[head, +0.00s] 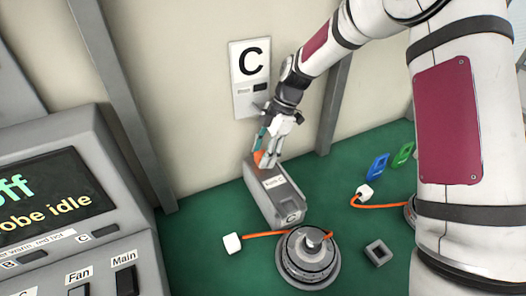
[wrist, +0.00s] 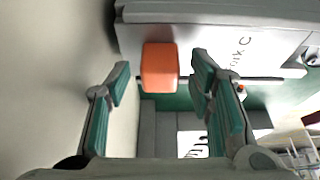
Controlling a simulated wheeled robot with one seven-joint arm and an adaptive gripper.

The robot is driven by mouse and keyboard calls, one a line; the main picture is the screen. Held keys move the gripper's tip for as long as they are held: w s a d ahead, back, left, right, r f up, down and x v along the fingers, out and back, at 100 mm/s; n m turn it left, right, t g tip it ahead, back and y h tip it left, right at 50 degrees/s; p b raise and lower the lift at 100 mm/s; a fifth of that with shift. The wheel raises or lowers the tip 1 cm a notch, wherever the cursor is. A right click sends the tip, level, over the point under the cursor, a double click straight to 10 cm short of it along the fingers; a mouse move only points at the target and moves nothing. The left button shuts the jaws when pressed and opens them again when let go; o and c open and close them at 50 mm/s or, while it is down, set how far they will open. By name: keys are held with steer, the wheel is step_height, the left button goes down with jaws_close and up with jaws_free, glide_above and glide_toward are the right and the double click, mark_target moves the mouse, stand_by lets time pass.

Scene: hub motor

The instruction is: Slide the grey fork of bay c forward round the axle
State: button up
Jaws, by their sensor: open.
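The grey fork of bay C (head: 266,204) is a long block on the green bench, with a white label on top and an orange knob (head: 259,158) at its wall end. Its near end is close to the round hub motor (head: 292,272), whose short metal axle (head: 314,236) stands up. I cannot tell whether the fork touches the axle. My gripper (head: 266,150) is open above the knob, pointing down. In the wrist view the knob (wrist: 160,68) shows between the spread fingers (wrist: 162,82), with the fork's label (wrist: 240,45) beyond. I see no clear contact with the knob.
A white plug (head: 232,244) on an orange cable lies left of the motor, and a grey square ring (head: 378,252) right of it. Blue (head: 377,166) and green (head: 402,154) pieces lie further right.

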steer(key=shift+c, duration=0.5)
jaws_close()
steer(key=p, duration=0.5)
glide_toward(276, 191)
steer(key=x, duration=0.5)
steer(key=shift+w+a+f, duration=0.1)
steer(key=shift+w+a, duration=0.25)
steer(key=shift+w, duration=0.05)
steer(key=shift+s+d+f+p, duration=0.25)
steer(key=shift+s+p, duration=0.15)
steer(key=shift+s, duration=0.1)
steer(key=shift+o, duration=0.5)
jaws_free()
steer(key=shift+s, duration=0.1)
steer(key=shift+r, duration=0.15)
